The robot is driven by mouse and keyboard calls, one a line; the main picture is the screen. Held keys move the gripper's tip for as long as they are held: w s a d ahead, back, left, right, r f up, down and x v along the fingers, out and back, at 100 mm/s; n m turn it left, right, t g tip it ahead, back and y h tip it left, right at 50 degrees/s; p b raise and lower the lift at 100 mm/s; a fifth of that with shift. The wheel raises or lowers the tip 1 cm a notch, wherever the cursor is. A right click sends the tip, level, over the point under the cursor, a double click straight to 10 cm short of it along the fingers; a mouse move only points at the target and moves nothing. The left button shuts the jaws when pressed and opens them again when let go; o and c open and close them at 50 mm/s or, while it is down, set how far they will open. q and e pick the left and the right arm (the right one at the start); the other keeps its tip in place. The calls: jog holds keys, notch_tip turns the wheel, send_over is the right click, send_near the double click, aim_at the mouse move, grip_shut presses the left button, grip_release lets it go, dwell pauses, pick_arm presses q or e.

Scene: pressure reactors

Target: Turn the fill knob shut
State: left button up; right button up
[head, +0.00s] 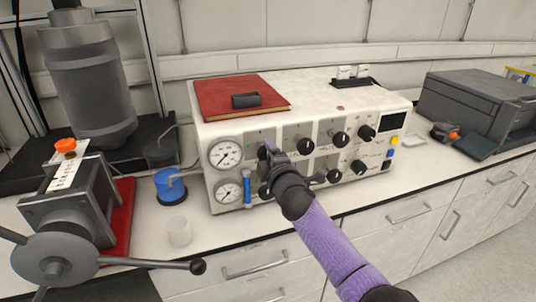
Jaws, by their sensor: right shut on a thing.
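The white control box (300,88) stands on the bench with two round gauges and two rows of black knobs on its front. My right gripper (268,151) reaches in from the lower right and is shut on the upper-left knob (262,153), beside the upper gauge (226,153). The gripper hides most of this knob and part of the lower row. The labels are too small to read, so I cannot tell which knob is marked fill or how far it is turned. My left gripper is out of view.
A red book (225,95) lies on the box. A grey reactor (90,80), a handwheel (55,258) with a long lever, a blue container (171,190) and a clear cup (179,232) stand left. A dark grey case (475,105) is right. Drawers front the bench.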

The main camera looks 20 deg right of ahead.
jog(key=shift+f+m, duration=0.1)
jog(key=shift+m, duration=0.2)
dwell(0.4)
jog(key=o, duration=1.3)
jog(key=shift+s, duration=0.15)
jog(key=s+p, duration=0.3)
jog(key=s, duration=0.6)
jog(key=shift+s+d, duration=0.15)
jog(key=shift+s, duration=0.2)
